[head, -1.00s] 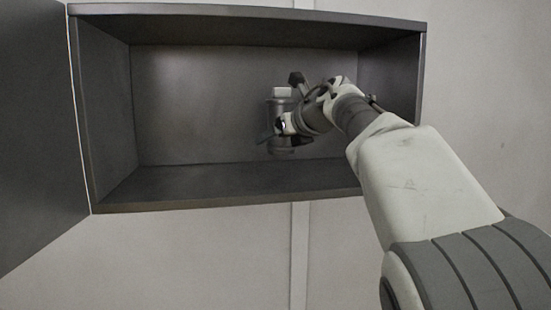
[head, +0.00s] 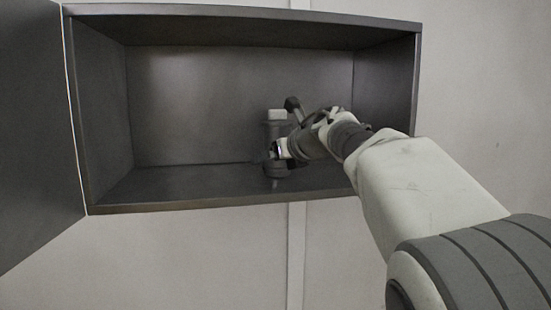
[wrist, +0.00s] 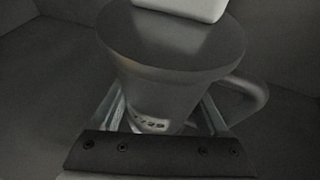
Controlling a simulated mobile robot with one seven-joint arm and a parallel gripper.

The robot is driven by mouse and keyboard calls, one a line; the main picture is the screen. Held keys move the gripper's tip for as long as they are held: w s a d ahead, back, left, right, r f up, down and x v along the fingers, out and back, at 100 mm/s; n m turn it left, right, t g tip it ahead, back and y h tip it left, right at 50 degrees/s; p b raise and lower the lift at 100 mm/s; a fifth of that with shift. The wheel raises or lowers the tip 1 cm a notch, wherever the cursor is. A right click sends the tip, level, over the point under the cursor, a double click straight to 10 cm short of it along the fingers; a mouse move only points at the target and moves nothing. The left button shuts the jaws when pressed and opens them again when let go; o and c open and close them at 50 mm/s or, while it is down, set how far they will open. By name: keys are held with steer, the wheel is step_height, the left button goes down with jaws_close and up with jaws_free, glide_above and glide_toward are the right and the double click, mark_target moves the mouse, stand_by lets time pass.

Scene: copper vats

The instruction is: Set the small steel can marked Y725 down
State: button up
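The small steel can (head: 275,131) is upright inside the open dark cabinet (head: 205,207), near the middle. In the wrist view the can (wrist: 165,85) shows a wide flat lid, a white block on top, a loop handle at the right and a partly readable dark mark on a pale patch low on its front. My gripper (head: 276,154) reaches in from the right and is shut on the can, a finger on each side in the wrist view (wrist: 163,112). The can's base is close to the cabinet floor; I cannot tell whether it touches.
The cabinet door (head: 35,130) stands open at the left. The cabinet floor (head: 185,182) is bare to the left of the can. The cabinet's right wall (head: 392,85) is close to my arm. Its front edge lies under my forearm's reach.

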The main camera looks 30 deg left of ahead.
steer(key=shift+o, duration=1.3)
steer(key=shift+r, duration=0.15)
